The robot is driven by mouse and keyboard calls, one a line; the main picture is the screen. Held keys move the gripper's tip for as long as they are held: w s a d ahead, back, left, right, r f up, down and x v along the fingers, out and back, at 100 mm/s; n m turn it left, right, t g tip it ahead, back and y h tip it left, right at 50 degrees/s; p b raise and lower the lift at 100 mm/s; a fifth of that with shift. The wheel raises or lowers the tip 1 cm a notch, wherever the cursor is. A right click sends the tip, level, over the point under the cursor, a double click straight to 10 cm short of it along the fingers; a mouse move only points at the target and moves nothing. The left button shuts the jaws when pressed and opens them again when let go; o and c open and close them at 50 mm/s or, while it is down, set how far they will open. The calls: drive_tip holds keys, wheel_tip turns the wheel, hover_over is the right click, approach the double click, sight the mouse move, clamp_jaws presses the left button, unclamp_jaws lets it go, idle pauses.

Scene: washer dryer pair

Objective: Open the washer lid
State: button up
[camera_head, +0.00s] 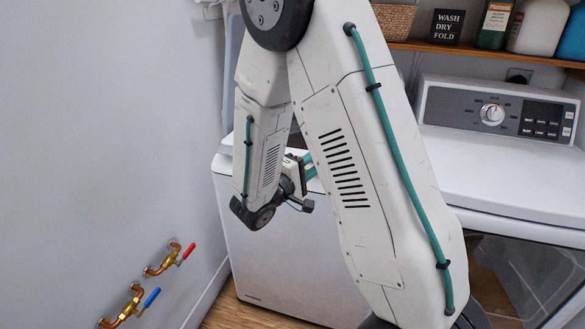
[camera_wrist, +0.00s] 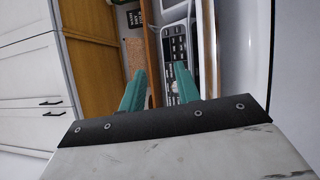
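The washer (camera_head: 285,245) is the white machine at the left in the head view, largely hidden behind my arm. Its lid cannot be made out clearly there. My gripper (camera_head: 309,168) is partly hidden by my arm, over the washer's top near the front. In the wrist view, its two teal fingers (camera_wrist: 159,76) are apart with nothing between them. Beyond them is a control panel (camera_wrist: 178,48) with buttons. No contact is visible.
The dryer (camera_head: 515,175) stands at the right. A wooden shelf (camera_head: 450,48) with a sign (camera_head: 446,27), bottles and a basket (camera_head: 396,20) runs above. Red and blue water valves (camera_head: 150,280) stick out from the left wall. White cabinets (camera_wrist: 35,90) show in the wrist view.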

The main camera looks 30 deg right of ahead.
drive_tip(key=w+a+f+n+t+y, duration=0.3)
drive_tip(key=w+a+f+n+t, duration=0.2)
drive_tip(key=w+f+t, duration=0.4)
drive_tip(key=w+d, duration=0.1)
drive_tip(key=d, duration=0.1)
drive_tip(key=w+d, duration=0.1)
drive_tip(key=d, duration=0.1)
drive_tip(key=w+d+r, duration=0.1)
drive_tip(key=d, duration=0.1)
drive_tip(key=shift+d, duration=0.15)
clamp_jaws()
